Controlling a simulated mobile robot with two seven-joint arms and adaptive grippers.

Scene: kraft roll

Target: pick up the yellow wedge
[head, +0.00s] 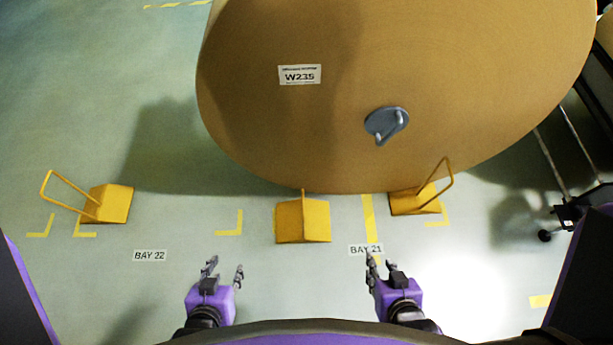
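Three yellow wedges are on the floor in the head view. The left wedge (112,204) has a yellow loop handle and stands apart from the big roll. The middle wedge (303,222) is by the roll's lower edge, with its handle seen nearly edge-on. The right wedge (408,203) also has a loop handle and is partly under the roll's edge. My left gripper (224,268) is open and empty, below and left of the middle wedge in the picture. My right gripper (380,263) looks open and empty, below and right of it. Neither touches a wedge.
A huge brown kraft roll (450,80) labelled W235 with a grey core plug (387,122) fills the upper middle. A dark wheeled frame (566,212) stands at the right. Floor labels read BAY 22 (149,255) and BAY 21 (365,249). The left floor is clear.

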